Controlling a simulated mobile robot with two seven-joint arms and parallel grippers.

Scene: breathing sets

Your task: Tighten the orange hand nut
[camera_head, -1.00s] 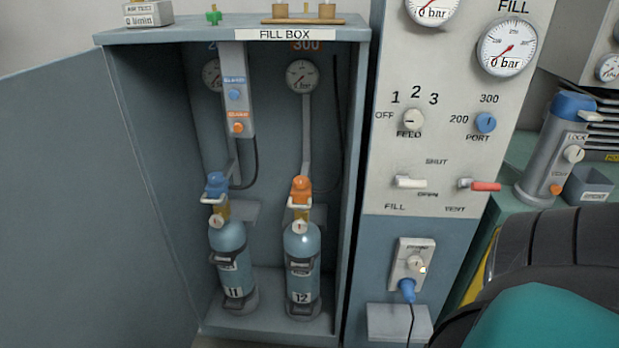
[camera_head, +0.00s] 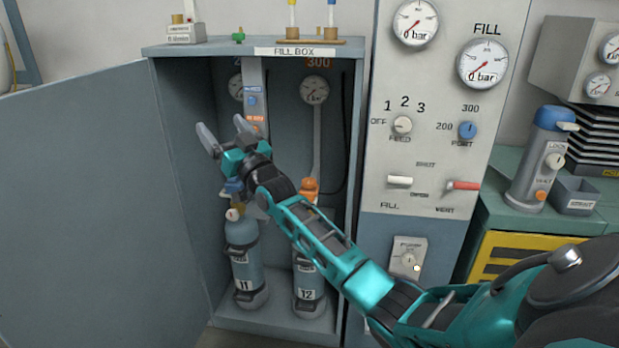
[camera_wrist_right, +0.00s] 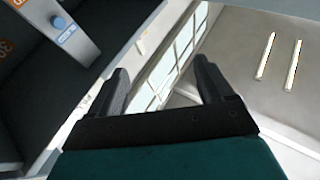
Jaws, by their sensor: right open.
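The orange hand nut (camera_head: 309,187) sits on top of the blue cylinder marked 12 (camera_head: 309,279) in the open fill box. My right forearm crosses in front and hides part of it and the valve below. My right gripper (camera_head: 225,131) is open and empty, up and left of the orange nut, in front of the box's left half. In the right wrist view its two fingers (camera_wrist_right: 161,75) are apart with nothing between them. They point up toward a window and ceiling. My left gripper is not in view.
Cylinder 11 (camera_head: 243,264) stands left of cylinder 12, its blue top fitting partly behind my gripper. A grey button panel (camera_head: 254,75) hangs behind the gripper. The open door (camera_head: 90,190) bounds the left, the control panel (camera_head: 440,150) the right.

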